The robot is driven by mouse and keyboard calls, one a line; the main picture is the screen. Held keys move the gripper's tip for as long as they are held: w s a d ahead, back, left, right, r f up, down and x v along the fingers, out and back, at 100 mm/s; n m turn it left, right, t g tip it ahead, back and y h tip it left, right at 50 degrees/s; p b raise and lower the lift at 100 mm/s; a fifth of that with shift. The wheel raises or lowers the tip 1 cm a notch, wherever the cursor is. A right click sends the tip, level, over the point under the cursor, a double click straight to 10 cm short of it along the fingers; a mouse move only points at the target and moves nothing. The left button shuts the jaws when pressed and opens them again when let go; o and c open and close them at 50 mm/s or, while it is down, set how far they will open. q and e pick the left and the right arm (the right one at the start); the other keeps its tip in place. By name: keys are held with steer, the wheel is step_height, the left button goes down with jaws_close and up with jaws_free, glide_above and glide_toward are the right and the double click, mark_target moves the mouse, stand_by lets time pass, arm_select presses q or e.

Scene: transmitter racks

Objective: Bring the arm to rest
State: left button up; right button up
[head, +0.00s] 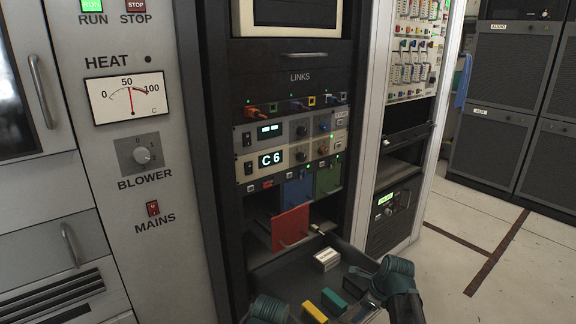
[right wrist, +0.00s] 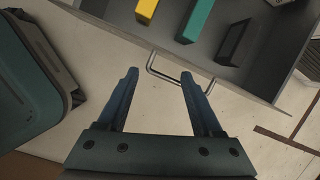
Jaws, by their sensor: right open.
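My right gripper (right wrist: 159,76) is open, its two fingers apart with nothing held between them. In the right wrist view its tips are at the metal handle (right wrist: 152,70) of an open drawer. The handle shows between the fingers and passes behind the right one; I cannot tell how far apart they are in depth. My right arm (head: 397,278) comes in at the bottom of the head view, over the drawer's right side. A teal part of mine (head: 268,311) shows at the bottom; my left gripper's fingers do not show.
The open drawer (right wrist: 208,75) holds a yellow block (head: 313,312), a green block (head: 334,301), a black block (head: 356,284) and a white block (head: 327,258). A red panel (head: 291,227) sticks out of the rack above. Clear floor (head: 480,240) lies to the right.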

steer(key=s+a+f+n+g+h, duration=0.15)
steer(key=s+n, duration=0.45)
steer(key=n, duration=0.6)
steer(key=s+a+n+g+h, duration=0.1)
steer(key=s+a+n, duration=0.35)
steer(key=n, duration=0.75)
steer(key=s+a+n+h, duration=0.1)
steer(key=s+a+n, duration=0.3)
steer(key=s+a, duration=0.4)
step_height(320, 180, up, 37)
steer(key=a+p, duration=0.1)
steer(key=p, duration=3.5)
steer(key=shift+w+a+g, duration=0.15)
steer(key=shift+w+g, duration=0.15)
steer(key=shift+g, duration=0.15)
